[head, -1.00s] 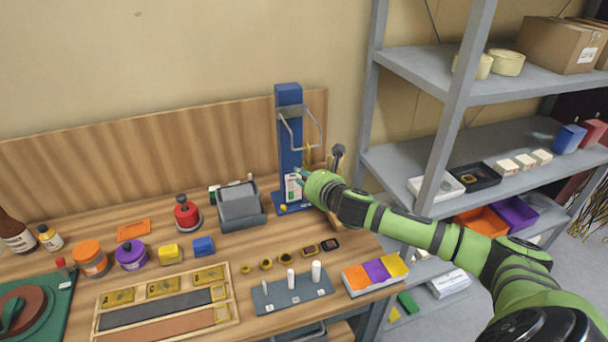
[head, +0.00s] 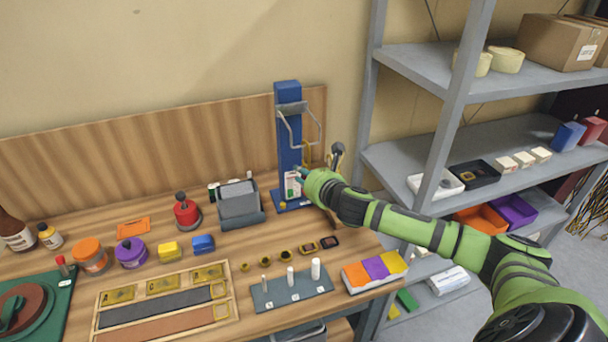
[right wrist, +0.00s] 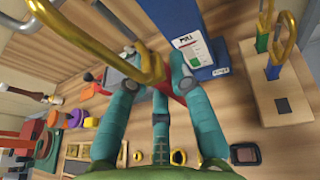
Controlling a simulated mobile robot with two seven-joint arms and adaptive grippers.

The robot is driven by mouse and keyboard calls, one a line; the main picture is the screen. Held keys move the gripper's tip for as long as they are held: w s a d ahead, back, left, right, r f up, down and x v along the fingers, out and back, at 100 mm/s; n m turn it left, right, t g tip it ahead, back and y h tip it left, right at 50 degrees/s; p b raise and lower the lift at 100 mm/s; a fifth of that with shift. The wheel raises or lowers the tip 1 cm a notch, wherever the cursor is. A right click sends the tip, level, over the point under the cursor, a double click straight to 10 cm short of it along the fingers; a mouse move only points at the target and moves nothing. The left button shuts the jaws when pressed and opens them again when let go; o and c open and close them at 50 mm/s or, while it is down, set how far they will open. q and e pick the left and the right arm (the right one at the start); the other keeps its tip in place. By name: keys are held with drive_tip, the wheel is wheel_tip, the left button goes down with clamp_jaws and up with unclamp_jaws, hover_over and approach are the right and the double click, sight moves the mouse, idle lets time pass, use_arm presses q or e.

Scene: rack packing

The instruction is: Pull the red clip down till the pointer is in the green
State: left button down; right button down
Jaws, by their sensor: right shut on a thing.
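The blue stand (head: 288,130) is upright at the back of the bench, with a grey wire bracket (head: 297,112) near its top. Its white gauge card (head: 293,186) has a green part, also seen in the right wrist view (right wrist: 197,50). I cannot make out the pointer's exact place. My right gripper (head: 303,175) is low in front of the stand. In the right wrist view its teal fingers (right wrist: 157,80) are closed in around a small red piece, the clip (right wrist: 179,98), which is mostly hidden. A yellow hook (right wrist: 150,68) passes close by the fingers. My left gripper is out of view.
A grey box (head: 239,200) and a red knobbed weight (head: 186,212) stand left of the blue stand. A wooden block with hooks (right wrist: 275,95) is right of it. A peg board (head: 290,290) and colour bins (head: 375,271) are nearer. Shelves (head: 430,70) stand right.

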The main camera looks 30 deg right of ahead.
drive_tip(key=shift+s+a+f+b, duration=0.15)
drive_tip(key=shift+f+b, duration=0.25)
drive_tip(key=shift+f, duration=0.75)
idle(0.4)
drive_tip(key=shift+r+p, duration=0.7)
drive_tip(key=shift+p, duration=0.05)
idle(0.5)
drive_tip(key=c, duration=1)
unclamp_jaws()
drive_tip(key=shift+c, duration=0.2)
drive_tip(key=shift+r, duration=0.1)
drive_tip(key=v, duration=1.1)
drive_tip(key=shift+s+r, duration=0.2)
drive_tip(key=shift+s, duration=0.15)
